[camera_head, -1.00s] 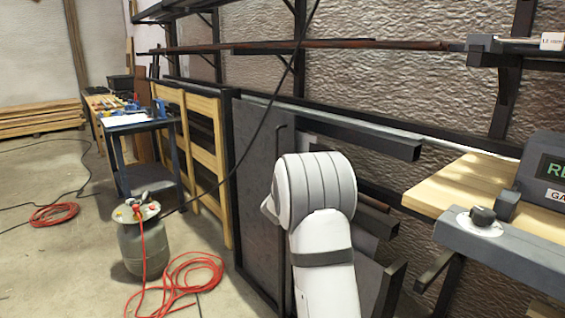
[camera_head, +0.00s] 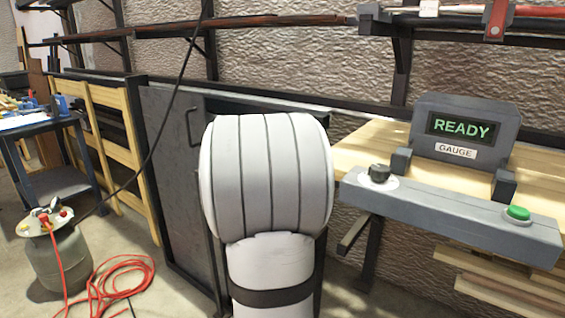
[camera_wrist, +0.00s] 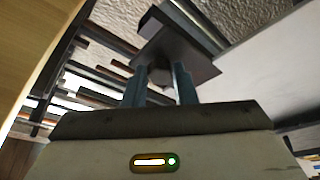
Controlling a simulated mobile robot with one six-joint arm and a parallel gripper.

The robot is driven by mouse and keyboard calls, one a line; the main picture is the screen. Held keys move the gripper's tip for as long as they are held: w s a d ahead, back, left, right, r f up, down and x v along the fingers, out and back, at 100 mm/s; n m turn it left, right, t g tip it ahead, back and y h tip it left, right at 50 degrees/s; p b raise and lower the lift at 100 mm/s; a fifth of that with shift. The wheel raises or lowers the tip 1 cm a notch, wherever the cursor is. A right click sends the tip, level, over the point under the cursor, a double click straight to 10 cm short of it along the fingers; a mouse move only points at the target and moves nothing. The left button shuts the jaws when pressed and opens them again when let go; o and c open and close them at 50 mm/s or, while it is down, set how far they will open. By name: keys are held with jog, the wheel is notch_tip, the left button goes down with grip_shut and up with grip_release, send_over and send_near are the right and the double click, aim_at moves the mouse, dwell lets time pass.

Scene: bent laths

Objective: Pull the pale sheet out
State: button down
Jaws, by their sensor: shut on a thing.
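My gripper (camera_wrist: 161,80) shows in the wrist view with its two blue-grey fingers closed on a dark piece (camera_wrist: 158,72). That piece joins a wider dark plate at the fingertips; I cannot tell what it belongs to. In the head view my white arm hides the gripper. I cannot pick out the pale sheet for certain. A broad pale surface (camera_wrist: 262,70) fills the right of the wrist view, and I cannot tell whether it is the sheet. A dark grey panel (camera_head: 170,160) with a loop handle (camera_head: 188,138) stands left of my arm.
A workbench (camera_head: 365,147) with a gauge (camera_head: 462,132) reading READY, a black knob (camera_head: 379,173) and a green button (camera_head: 518,213) is at right. A dark cable crosses the view.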

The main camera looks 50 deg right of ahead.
jog(key=shift+s+r, duration=0.1)
jog(key=shift+r, duration=0.1)
jog(key=c, duration=1.5)
grip_release()
jog(key=shift+o, duration=0.2)
jog(key=p+v, duration=0.1)
jog(key=v, duration=0.6)
jog(key=shift+a, duration=0.4)
jog(key=shift+o, duration=0.4)
jog(key=shift+s+f, duration=0.1)
